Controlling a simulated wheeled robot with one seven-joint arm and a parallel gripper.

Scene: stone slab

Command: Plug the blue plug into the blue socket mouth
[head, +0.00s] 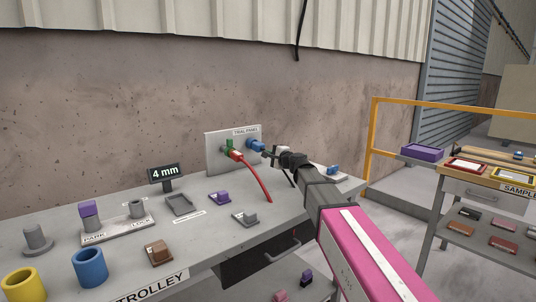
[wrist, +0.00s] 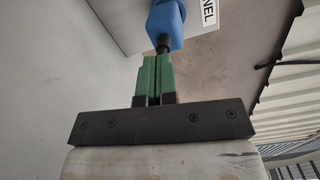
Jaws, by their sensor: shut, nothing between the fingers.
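The blue plug (head: 258,147) is at the blue socket mouth on the right part of the upright grey panel (head: 217,151). The blue parts run together, so I cannot tell how deep the plug sits. In the wrist view a blue body (wrist: 165,22) with a black stub hangs just beyond my fingertips. My gripper (head: 268,153) is just right of the plug. Its green fingers (wrist: 153,72) are shut against each other with nothing between them, and their tips are close to the black stub. The socket mouth itself is hidden.
A red plug (head: 236,155) with a red cable sits at a green socket left of the blue one. A small display (head: 166,173), blue cup (head: 89,267), yellow cup (head: 22,284) and several small parts stand on the grey bench. An orange rail (head: 373,139) stands right.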

